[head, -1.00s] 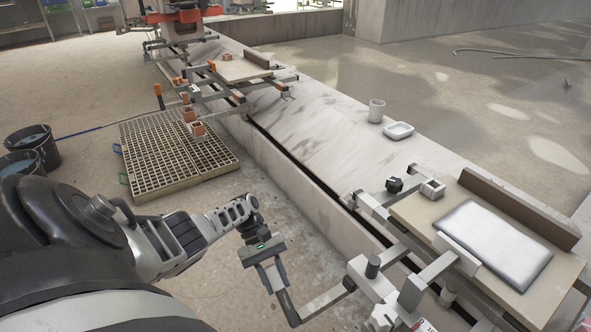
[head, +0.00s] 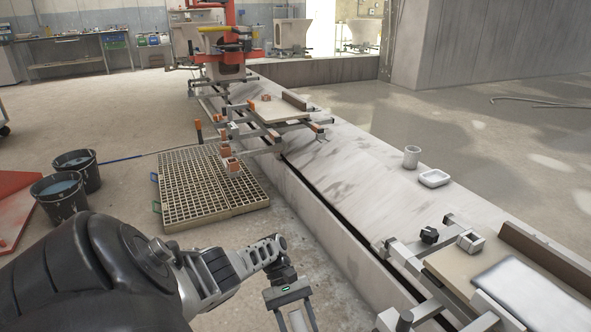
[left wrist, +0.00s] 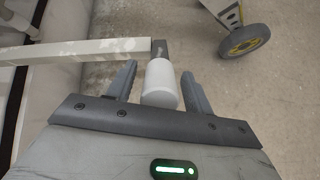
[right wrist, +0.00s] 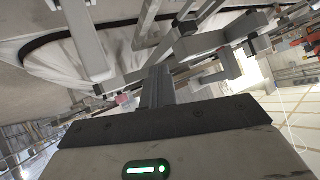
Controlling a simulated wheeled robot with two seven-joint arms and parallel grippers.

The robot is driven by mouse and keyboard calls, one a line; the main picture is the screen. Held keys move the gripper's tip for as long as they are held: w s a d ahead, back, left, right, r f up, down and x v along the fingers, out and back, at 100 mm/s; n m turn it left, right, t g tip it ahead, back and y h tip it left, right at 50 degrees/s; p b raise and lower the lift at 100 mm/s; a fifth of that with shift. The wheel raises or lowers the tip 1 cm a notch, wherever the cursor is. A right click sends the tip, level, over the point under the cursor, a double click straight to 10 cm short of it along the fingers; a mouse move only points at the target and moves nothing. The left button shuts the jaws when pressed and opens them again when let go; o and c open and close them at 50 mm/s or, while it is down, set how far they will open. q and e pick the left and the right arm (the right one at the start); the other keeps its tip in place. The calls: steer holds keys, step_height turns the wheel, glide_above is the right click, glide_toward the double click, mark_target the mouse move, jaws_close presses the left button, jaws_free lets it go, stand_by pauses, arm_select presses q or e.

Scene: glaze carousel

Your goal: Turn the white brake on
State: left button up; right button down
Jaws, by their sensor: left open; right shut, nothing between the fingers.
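A white cylindrical grip (left wrist: 161,84) hangs at the dark end of a pale bar (left wrist: 75,51) in the left wrist view. I take it for the handle of the white brake. My left gripper (left wrist: 159,70) is open, with one finger on each side of the grip. I cannot tell whether either finger touches it. In the head view my left gripper is at the bottom edge and the grip is out of frame. My right gripper (right wrist: 157,75) is shut and empty, close to grey metal bars in the right wrist view.
A pale carriage with a board (head: 452,276) and a white panel (head: 519,290) stands at the lower right. A cup (head: 412,157) and a white dish (head: 434,178) sit on the concrete ledge. A floor grate (head: 205,190) and black buckets (head: 59,197) lie left. A wheel (left wrist: 244,40) is near my left gripper.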

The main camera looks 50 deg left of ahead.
arm_select(q)
steer(key=b+v, duration=0.5)
steer(key=v, duration=1.1)
steer(key=shift+b, duration=0.3)
arm_select(e)
steer(key=shift+w+a+r+t+y, duration=0.1)
steer(key=shift+a+r+t+y, duration=0.2)
steer(key=shift+r+t, duration=0.25)
steer(key=shift+s+a+r+t+y, duration=0.1)
steer(key=shift+a+r+t+y, duration=0.3)
steer(key=shift+r, duration=0.3)
steer(key=shift+w+a+r+t+y, duration=0.1)
steer(key=shift+r+t+y, duration=0.1)
steer(key=shift+r+t, duration=0.4)
